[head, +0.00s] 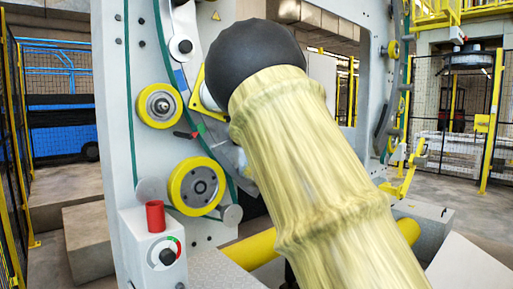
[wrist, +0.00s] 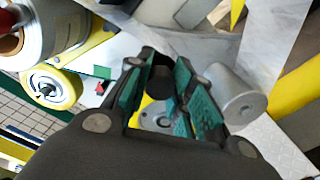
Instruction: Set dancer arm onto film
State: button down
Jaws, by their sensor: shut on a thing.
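In the wrist view my gripper (wrist: 168,95), with green pads on its fingers, is shut on a short black cylinder (wrist: 161,80), which seems to be the dancer arm's grip. A yellow plate with a round metal part lies just beyond the fingers. A grey metal roller (wrist: 236,95) is right beside the right finger. A pale wound roll (wrist: 42,32) at upper left may hold the film; I cannot make out a film edge or whether the dancer arm touches film. In the head view my arm hides the gripper and what it holds.
The head view shows a grey machine panel (head: 118,110) with yellow-rimmed wheels (head: 160,105) (head: 196,186). A red cylinder (head: 155,216) tops a dial box (head: 152,250) at lower left. Yellow fencing (head: 15,150) stands at far left. Open floor (head: 455,200) shows at right.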

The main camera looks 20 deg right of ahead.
jog(key=c, duration=1.2)
grip_release()
jog(key=shift+s, duration=0.1)
jog(key=v, duration=1.2)
jog(key=shift+d, duration=0.15)
